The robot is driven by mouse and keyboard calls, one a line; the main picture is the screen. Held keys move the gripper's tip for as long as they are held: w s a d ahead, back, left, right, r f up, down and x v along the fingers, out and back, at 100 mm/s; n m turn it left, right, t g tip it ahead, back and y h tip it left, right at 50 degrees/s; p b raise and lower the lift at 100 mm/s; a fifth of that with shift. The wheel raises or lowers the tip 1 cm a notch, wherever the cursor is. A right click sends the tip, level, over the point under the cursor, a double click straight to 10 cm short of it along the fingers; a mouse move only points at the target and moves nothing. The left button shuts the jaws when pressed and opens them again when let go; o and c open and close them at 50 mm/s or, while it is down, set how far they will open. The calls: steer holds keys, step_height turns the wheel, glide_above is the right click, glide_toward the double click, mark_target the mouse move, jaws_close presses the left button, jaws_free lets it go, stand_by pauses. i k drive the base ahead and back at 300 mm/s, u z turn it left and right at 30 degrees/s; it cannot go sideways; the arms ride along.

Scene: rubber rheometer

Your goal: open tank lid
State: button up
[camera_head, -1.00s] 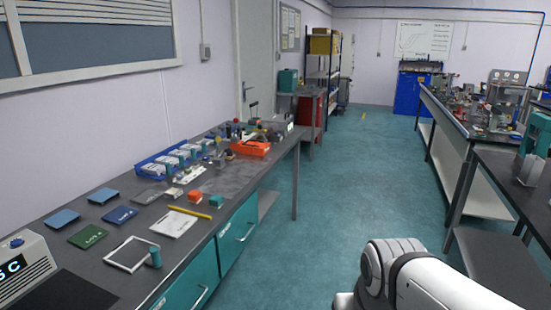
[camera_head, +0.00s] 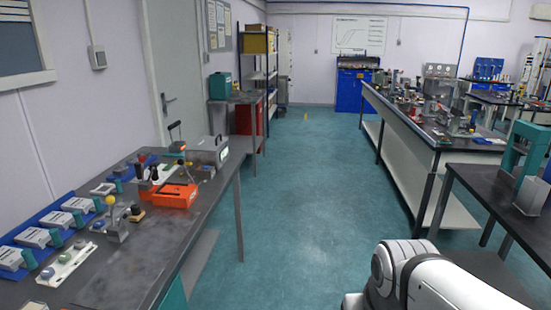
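I cannot pick out a tank or its lid for certain. A grey box-shaped unit with a handle on top (camera_head: 207,150) stands at the far end of the left bench; I cannot tell whether it is the tank. My white arm link shows at the bottom right. My gripper is outside the view, so its opening and anything in it are hidden.
The left bench (camera_head: 150,262) carries an orange tray (camera_head: 176,195), a white strip with round pieces (camera_head: 66,264) and blue trays (camera_head: 55,222). A long bench (camera_head: 415,135) and a teal press (camera_head: 520,155) stand right. The floor aisle (camera_head: 300,190) between is clear.

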mark_target(203, 143)
steer(key=u, duration=0.1)
steer(key=i, duration=1.6)
steer(key=u, duration=0.55)
steer(key=i, duration=1.2)
steer(key=u, duration=0.35)
